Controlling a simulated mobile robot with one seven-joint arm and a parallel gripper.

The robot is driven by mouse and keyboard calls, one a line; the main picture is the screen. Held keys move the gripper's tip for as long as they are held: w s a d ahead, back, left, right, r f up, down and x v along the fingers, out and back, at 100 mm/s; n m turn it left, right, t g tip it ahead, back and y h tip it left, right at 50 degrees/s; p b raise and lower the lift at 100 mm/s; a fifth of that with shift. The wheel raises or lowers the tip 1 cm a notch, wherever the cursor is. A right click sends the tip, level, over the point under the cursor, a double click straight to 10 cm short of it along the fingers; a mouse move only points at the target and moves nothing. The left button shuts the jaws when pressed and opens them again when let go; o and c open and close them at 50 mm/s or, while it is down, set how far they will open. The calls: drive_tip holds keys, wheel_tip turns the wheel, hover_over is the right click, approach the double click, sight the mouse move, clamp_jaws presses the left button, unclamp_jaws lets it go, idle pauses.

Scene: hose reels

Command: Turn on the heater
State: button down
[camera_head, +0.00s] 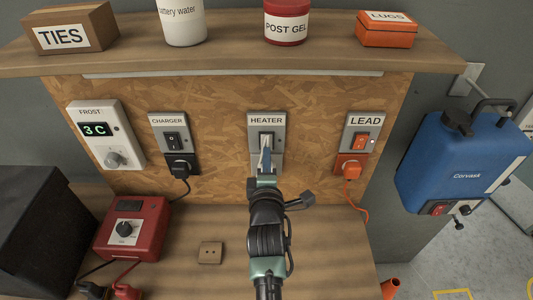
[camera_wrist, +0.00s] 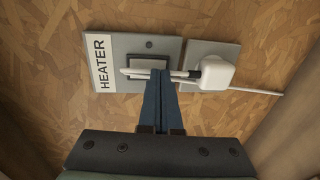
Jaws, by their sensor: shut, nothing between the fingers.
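The heater switch plate (camera_head: 252,134) is grey, labelled HEATER, on the chipboard panel; in the wrist view the plate (camera_wrist: 118,45) appears turned sideways. Its pale rocker (camera_wrist: 140,60) is partly hidden by my fingers, so I cannot tell its position. A small dark spot shows on the plate beside the rocker. A white plug (camera_wrist: 216,72) with a white cord sits in the socket adjoining the plate. My gripper (camera_head: 265,155) is shut and empty, its blue fingertips in front of the rocker area, also in the wrist view (camera_wrist: 158,74). Contact is unclear.
Left are the charger switch (camera_head: 173,140) and the frost thermostat (camera_head: 105,135) reading 3 C. Right are the orange lead switch (camera_head: 360,142) and a blue tank (camera_head: 462,155). A red charger box (camera_head: 133,228) stands on the bench. A shelf (camera_head: 230,57) overhangs the panel.

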drive_tip(key=shift+w, duration=0.3)
drive_tip(key=shift+w+f+b, duration=0.1)
drive_tip(key=shift+w+b, duration=0.05)
drive_tip(key=shift+b, duration=0.6)
